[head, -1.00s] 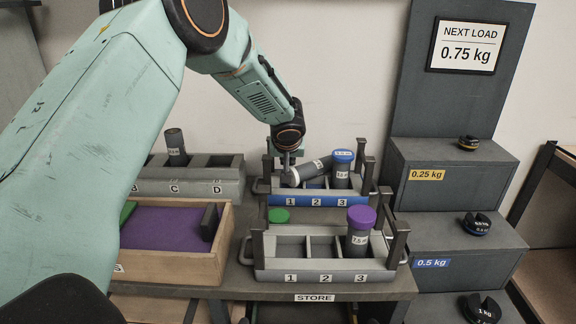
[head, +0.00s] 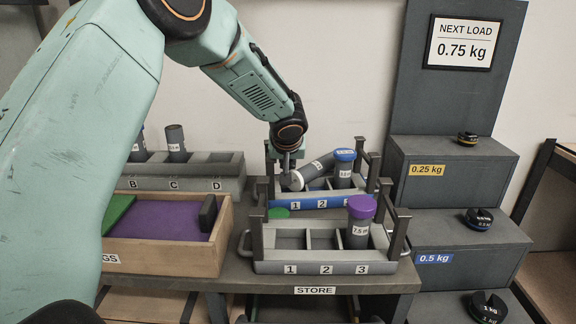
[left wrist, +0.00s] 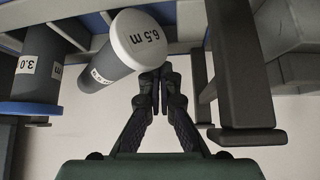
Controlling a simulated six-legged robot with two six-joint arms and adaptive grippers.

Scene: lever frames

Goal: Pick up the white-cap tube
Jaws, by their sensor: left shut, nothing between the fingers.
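The white-cap tube (head: 318,170) is dark grey and leans tilted in the blue-fronted rack (head: 306,203), its white cap at the lower left. In the left wrist view the tube (left wrist: 107,68) shows its white cap marked 6.5 m toward the camera. My left gripper (head: 287,172) points down at the rack's left end, close by the white cap. In the left wrist view its fingers (left wrist: 156,95) are shut together, empty, just beside the tube; whether they touch it I cannot tell. My right gripper is not in view.
A blue-cap tube (head: 344,168) stands at the rack's right; dark posts rise at its ends. In front, a grey rack (head: 267,262) holds a purple-cap tube (head: 359,225). A wooden tray (head: 170,257) lies left, a grey rack (head: 190,184) behind it. Weight steps (head: 450,210) stand right.

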